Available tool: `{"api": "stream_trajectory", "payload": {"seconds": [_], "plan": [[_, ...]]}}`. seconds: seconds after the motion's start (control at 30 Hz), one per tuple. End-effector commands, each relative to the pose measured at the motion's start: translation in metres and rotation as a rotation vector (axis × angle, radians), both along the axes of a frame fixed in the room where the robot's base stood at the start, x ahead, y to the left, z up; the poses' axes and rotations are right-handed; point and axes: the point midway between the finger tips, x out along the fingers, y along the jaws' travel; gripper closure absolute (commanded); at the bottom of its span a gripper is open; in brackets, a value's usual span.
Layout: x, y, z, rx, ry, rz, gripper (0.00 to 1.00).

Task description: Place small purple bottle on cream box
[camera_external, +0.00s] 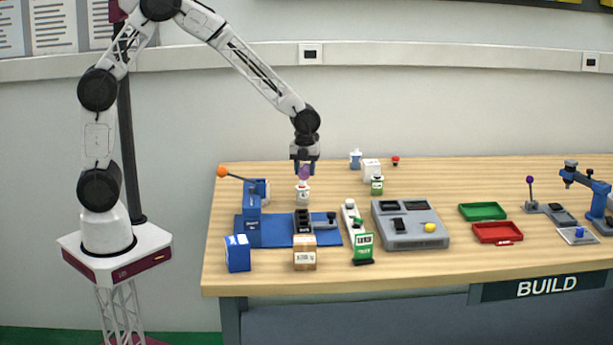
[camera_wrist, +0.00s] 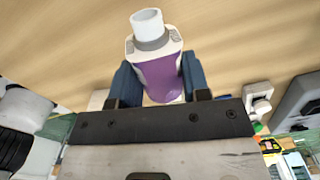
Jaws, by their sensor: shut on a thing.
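My gripper (camera_external: 304,168) is shut on the small purple bottle (camera_external: 304,174), held above the left part of the table. In the wrist view the bottle (camera_wrist: 162,74), purple with a pale upper part and white cap, sits between the blue fingers (camera_wrist: 160,84). A small white container (camera_external: 303,196) with a dark mark shows just under the bottle; I cannot tell whether they touch. A tan box (camera_external: 305,255) with a white label stands at the front edge, and a white box (camera_external: 371,169) stands farther back. I cannot tell which is the cream box.
A blue lever press (camera_external: 252,215) with an orange knob stands left of my gripper, on a blue base. A blue box (camera_external: 237,254), a green-and-white box (camera_external: 362,245) and a grey control panel (camera_external: 410,224) are nearby. Green (camera_external: 482,211) and red (camera_external: 497,232) trays lie to the right.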

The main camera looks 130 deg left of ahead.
Motion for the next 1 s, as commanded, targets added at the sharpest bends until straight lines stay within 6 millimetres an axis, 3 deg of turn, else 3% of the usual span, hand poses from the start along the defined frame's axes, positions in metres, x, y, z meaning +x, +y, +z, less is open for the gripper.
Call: {"api": "stream_trajectory", "payload": {"seconds": [0.3,1.0], "plan": [[-0.013,-0.017,0.003,0.0,0.0,0.0,0.84],[-0.015,-0.019,0.002,0.0,0.0,0.0,0.84]]}}
